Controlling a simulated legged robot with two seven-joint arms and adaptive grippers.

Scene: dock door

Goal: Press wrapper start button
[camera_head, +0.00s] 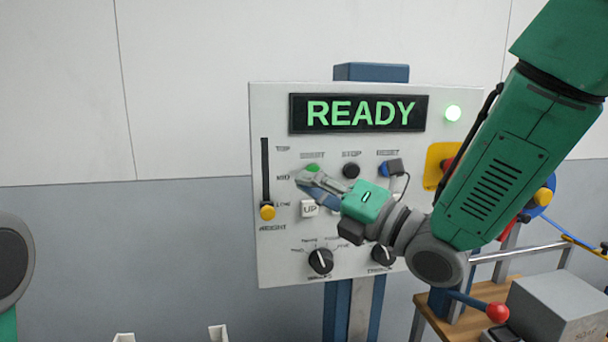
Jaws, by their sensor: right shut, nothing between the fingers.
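The white control panel (277,110) faces me on a blue post, with a display (359,113) reading READY in green. The green start button (313,167) is at the left of the upper button row, its label partly legible. My right gripper (305,181) is shut and empty, with its fingertips just below and left of the start button in the picture. I cannot tell whether they touch the panel. Part of my left arm (14,262) shows at the left edge; its gripper is out of view.
A black button (351,171) and a blue one (384,168) sit right of the start button. An UP button (310,208), a yellow-knobbed slider (267,212) and dials (320,261) are nearby. A red-knobbed lever (497,313) stands lower right.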

